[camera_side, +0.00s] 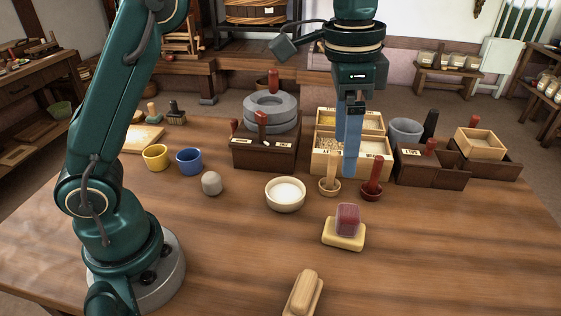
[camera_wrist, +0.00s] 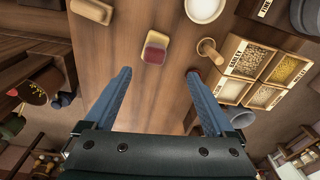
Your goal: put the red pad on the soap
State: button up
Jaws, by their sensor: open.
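The red pad (camera_side: 347,219) rests on top of the pale yellow soap (camera_side: 344,241), right of centre on the table. The pad also shows in the wrist view (camera_wrist: 154,55), with the soap (camera_wrist: 159,38) under it. My gripper (camera_side: 350,176) is open and empty, with its blue fingers pointing down. It hangs above the table, apart from the pad and soap, which lie nearer the front. In the wrist view, my fingertips (camera_wrist: 159,73) are spread wide apart with bare table between them.
A white bowl (camera_side: 286,194), a wooden pestle in a small dish (camera_side: 329,187) and a red one (camera_side: 371,192) stand close by. Grain boxes (camera_side: 352,160) stand behind. A pale wooden block (camera_side: 303,294) lies at the front. The table right of the soap is clear.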

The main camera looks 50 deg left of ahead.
jog(key=s+a+f+n+t, duration=0.1)
jog(key=s+a+n+t, duration=0.1)
jog(key=s, duration=0.5)
jog(key=s+a+f+n+t, duration=0.1)
jog(key=s+a+n+t, duration=0.1)
jog(key=s+a+n, duration=0.3)
jog(key=s, duration=0.3)
jog(key=shift+s+a+f+n+t, duration=0.25)
jog(key=shift+a+n+t, duration=0.05)
jog(key=shift+a+t, duration=0.1)
